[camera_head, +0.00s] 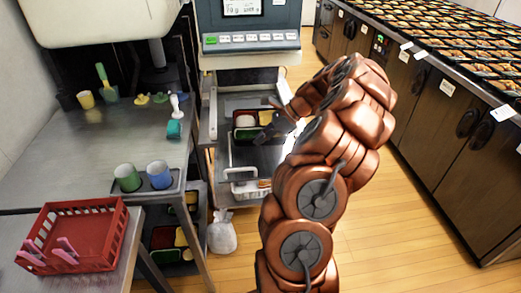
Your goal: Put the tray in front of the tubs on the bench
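Several coloured tubs (245,121), among them a red one and a white one, stand on a metal bench (228,158) below the grey machine, in the middle of the head view. My gripper (272,124) is at the end of my copper-coloured arm, just right of and close to these tubs. It is small and dark here; I cannot tell whether it is open or shut, or whether it holds a tray. A dark tray (178,184) lies on the left metal table, with a green cup and a blue cup standing on it.
A white wire basket (246,187) stands in front of the tubs. A red crate (78,236) with pink tongs sits at the lower left. A white bag (222,232) rests on the floor. A counter with many filled bento trays (450,40) runs along the right; the wooden floor between is clear.

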